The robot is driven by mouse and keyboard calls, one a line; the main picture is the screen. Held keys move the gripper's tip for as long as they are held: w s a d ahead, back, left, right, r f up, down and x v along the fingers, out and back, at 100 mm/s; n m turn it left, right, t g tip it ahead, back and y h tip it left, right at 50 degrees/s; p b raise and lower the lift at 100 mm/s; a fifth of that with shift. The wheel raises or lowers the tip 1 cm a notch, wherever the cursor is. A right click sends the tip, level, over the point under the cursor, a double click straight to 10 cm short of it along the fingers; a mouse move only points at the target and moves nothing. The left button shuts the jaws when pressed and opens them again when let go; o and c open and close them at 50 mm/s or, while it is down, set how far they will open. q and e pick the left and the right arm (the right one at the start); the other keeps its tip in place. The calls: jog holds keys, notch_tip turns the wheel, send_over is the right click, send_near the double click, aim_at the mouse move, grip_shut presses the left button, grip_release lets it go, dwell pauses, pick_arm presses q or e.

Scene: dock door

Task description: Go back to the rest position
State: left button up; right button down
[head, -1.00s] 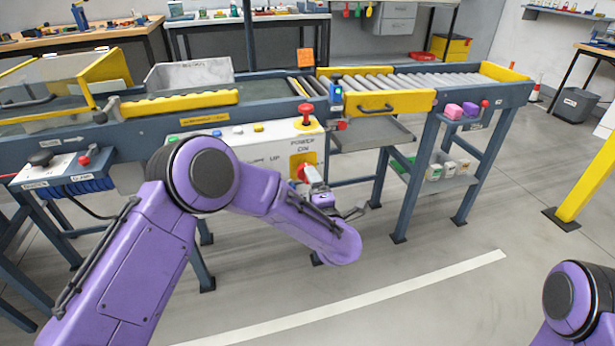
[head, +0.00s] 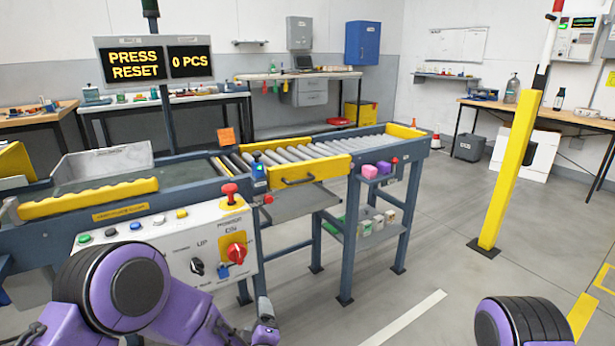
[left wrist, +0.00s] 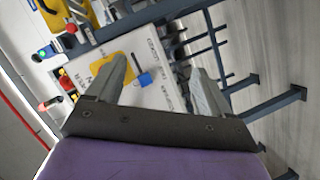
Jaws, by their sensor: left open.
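My left arm comes in from the lower left in the head view. Its gripper (head: 264,318) is small and low in the picture, below the right end of the control panel (head: 180,250), with no object visible in it. The blue piece also shows between the fingers in the left wrist view (left wrist: 145,80). My right gripper is out of view; only a right arm joint shows.
The roller conveyor (head: 310,152) with a yellow gate (head: 300,175) runs behind the panel. A yellow post (head: 507,165) stands at the right. A sign (head: 138,64) reads PRESS RESET and 0 PCS. The floor between conveyor and post is clear.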

pick_arm(q)
jog(key=s+a+f+m+g+h, duration=0.1)
jog(key=s+a+f+m+g, duration=0.25)
jog(key=s+f, duration=0.4)
jog(key=s+a+f+m+g+h, duration=0.1)
jog(key=s+a+f+m+g, duration=0.25)
jog(key=s+f, duration=0.45)
jog(key=s+a+f+g, duration=0.1)
jog(key=s+a, duration=0.2)
jog(key=s, duration=0.3)
jog(key=s+a+f+m+g+y, duration=0.1)
jog(key=s+a+g, duration=0.15)
jog(key=s, duration=0.35)
jog(key=s+a+f+g, duration=0.1)
jog(key=s+a+f, duration=0.15)
jog(key=s, duration=0.35)
notch_tip(320, 180, up, 19)
jog(key=s+a+p, duration=0.1)
jog(key=p, duration=1.7)
jog(key=shift+s, duration=0.2)
jog(key=shift+a, duration=0.1)
